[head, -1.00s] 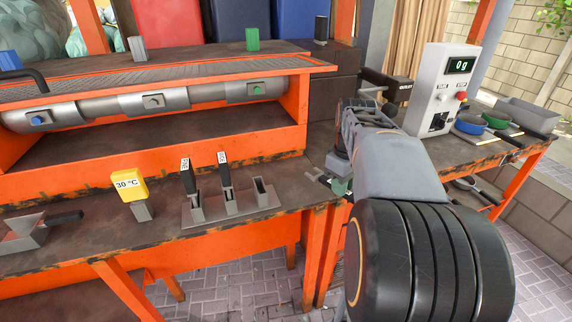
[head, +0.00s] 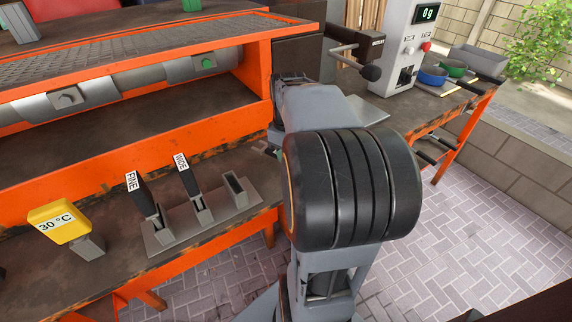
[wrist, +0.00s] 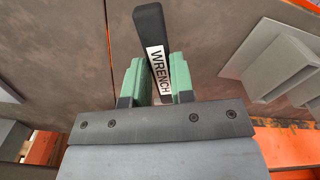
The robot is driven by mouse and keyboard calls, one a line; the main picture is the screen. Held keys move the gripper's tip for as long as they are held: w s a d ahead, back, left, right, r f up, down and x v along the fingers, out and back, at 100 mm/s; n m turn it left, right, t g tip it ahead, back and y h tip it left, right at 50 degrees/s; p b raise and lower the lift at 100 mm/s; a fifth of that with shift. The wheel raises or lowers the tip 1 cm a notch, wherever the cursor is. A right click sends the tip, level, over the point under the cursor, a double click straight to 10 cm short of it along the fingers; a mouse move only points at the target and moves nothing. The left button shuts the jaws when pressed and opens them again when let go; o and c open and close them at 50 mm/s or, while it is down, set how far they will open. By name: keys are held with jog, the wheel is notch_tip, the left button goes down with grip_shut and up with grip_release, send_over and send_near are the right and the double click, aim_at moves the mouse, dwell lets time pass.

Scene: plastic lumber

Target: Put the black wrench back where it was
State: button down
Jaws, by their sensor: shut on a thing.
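The black wrench (wrist: 149,25) shows in the wrist view as a black handle with a white label reading WRENCH. My gripper (wrist: 158,82) has its green fingers on both sides of the handle and is shut on it. The far end of the wrench is hidden by my gripper. In the head view my own arm hides most of the gripper, and I cannot make out the wrench. A grey metal rack (head: 165,241) on the bench holds tools labelled FINE (head: 143,196) and WIDE (head: 188,174). Its right-hand slot (head: 236,186) is empty.
A yellow 30 °C display (head: 60,222) stands left of the rack. An orange shelf with a metal tube (head: 128,88) rises behind. Paved floor lies in front.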

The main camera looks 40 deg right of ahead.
jog(key=shift+f+b, duration=0.45)
jog(key=shift+f, duration=1.5)
jog(key=c, duration=1)
grip_release()
jog(key=shift+r+p, duration=0.85)
jog(key=shift+r, duration=2.95)
